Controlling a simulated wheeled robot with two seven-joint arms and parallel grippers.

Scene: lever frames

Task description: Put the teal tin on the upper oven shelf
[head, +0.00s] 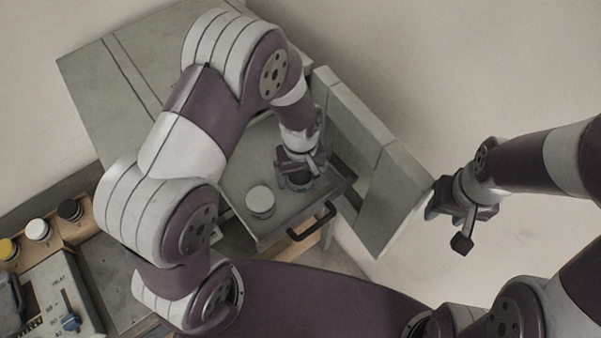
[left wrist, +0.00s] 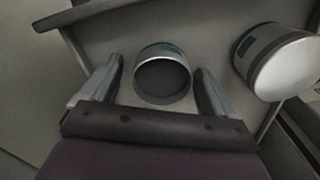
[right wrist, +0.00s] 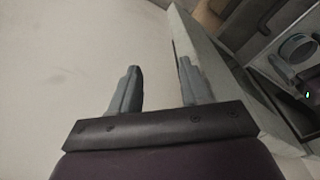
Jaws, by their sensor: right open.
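A tin (left wrist: 163,78) with a grey top and a small teal patch stands between the fingers of my left gripper (left wrist: 160,75). The fingers are apart, with a narrow gap visible at the tin's left side. In the head view the left gripper (head: 298,182) is low over a grey pulled-out tray (head: 240,170) and mostly hides this tin. A second, pale-lidded tin (head: 260,201) stands beside it on the tray; in the left wrist view it (left wrist: 287,65) shows a dark bluish patch. My right gripper (head: 438,208) is open and empty near the outer edge of an open grey door (head: 395,195).
The tray has a dark handle (head: 312,222) at its front. The grey oven body (head: 110,85) stands behind, its shelves hidden by my left arm. At left, a wooden rack (head: 70,232) holds yellow, white and black-topped tins beside a control panel (head: 60,295).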

